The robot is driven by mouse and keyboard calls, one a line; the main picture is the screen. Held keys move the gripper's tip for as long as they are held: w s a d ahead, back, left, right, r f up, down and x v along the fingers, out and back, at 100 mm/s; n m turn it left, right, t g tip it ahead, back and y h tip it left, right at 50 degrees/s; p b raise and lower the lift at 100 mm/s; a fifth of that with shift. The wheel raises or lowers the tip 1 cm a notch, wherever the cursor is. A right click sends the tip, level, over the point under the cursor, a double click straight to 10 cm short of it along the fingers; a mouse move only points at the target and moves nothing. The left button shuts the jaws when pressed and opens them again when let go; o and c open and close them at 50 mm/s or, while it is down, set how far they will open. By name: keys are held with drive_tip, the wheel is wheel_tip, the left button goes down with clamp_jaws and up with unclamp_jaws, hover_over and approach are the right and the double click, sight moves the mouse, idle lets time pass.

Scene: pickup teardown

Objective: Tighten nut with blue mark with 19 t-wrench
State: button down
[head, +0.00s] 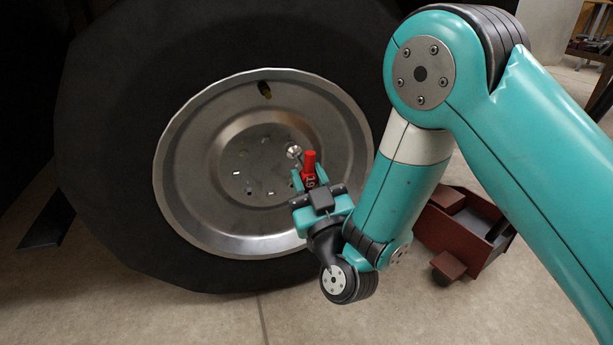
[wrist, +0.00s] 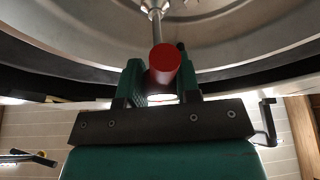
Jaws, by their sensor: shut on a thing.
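My gripper (head: 308,182) is shut on a red-handled t-wrench (head: 309,168) marked 19, in front of the wheel. In the wrist view the red handle (wrist: 164,65) sits between the fingers of my gripper (wrist: 160,82), and the metal shaft (wrist: 155,22) runs away toward the wheel. In the head view the shiny socket end (head: 293,152) is near the upper right of the hub. I cannot tell whether it is seated on a nut. Several small studs or nuts (head: 249,190) ring the hub. I see no blue mark; it may be hidden or too small.
The large black tyre (head: 110,130) with its grey steel rim (head: 190,200) fills the left and middle. The floor (head: 200,318) in front of the wheel is clear.

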drive_tip(key=b+v, duration=0.2)
drive_tip(key=b, duration=0.1)
drive_tip(key=shift+s+a+r, duration=0.1)
drive_tip(key=shift+s+b, duration=0.6)
drive_tip(key=shift+b, duration=0.3)
drive_tip(key=shift+s+d+r+b, duration=0.25)
drive_tip(key=shift+s+d+b, duration=0.1)
drive_tip(key=shift+s, duration=0.1)
